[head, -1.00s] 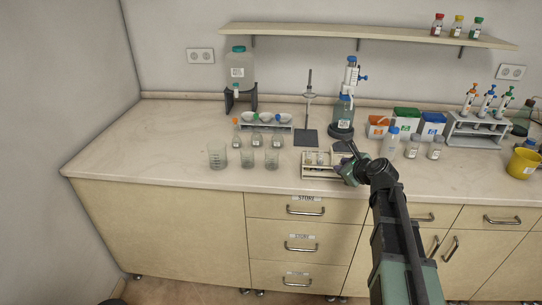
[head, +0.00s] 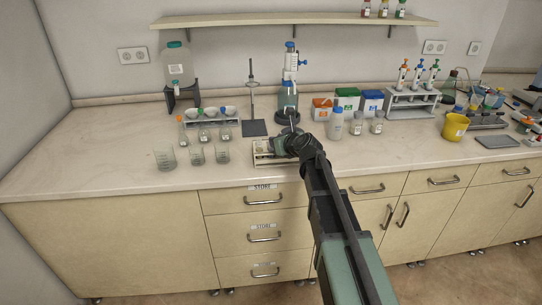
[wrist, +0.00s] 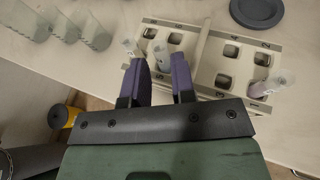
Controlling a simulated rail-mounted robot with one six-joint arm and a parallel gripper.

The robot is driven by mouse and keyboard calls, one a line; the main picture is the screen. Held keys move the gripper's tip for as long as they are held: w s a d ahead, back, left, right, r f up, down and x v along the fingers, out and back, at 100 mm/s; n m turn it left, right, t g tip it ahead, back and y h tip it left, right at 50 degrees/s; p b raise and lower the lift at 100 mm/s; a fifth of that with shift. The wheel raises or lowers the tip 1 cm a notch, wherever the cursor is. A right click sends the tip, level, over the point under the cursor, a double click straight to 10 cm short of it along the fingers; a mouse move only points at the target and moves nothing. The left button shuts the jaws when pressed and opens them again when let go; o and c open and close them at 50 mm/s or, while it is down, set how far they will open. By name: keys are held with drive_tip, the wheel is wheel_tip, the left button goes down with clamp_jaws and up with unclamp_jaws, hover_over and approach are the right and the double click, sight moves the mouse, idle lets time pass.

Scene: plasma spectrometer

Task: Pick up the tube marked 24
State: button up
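In the wrist view, a white tube rack (wrist: 212,98) with square holes and numbers on its edges lies ahead of my gripper (wrist: 159,60). Two light-capped tubes, a left one (wrist: 130,46) and a right one (wrist: 160,52), stand at its left end. A third tube (wrist: 272,86) with pinkish contents stands at the right side. I cannot read 24 on any tube. My purple fingers are apart, with the right one of the two left tubes showing in line with the gap. In the head view, the rack (head: 262,162) is partly hidden by my gripper (head: 287,133).
Several glass beakers (head: 196,156) stand left of the rack. A stand with a dark base (head: 254,128) and a bottle with a blue-topped dispenser (head: 289,95) are behind. A white bottle with a blue cap (head: 335,125) and jars stand to the right.

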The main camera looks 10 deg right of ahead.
drive_tip(key=b+x, duration=0.1)
drive_tip(key=x, duration=0.4)
drive_tip(key=shift+f, duration=0.1)
drive_tip(key=shift+s, duration=0.1)
clamp_jaws()
drive_tip(key=shift+r, duration=0.25)
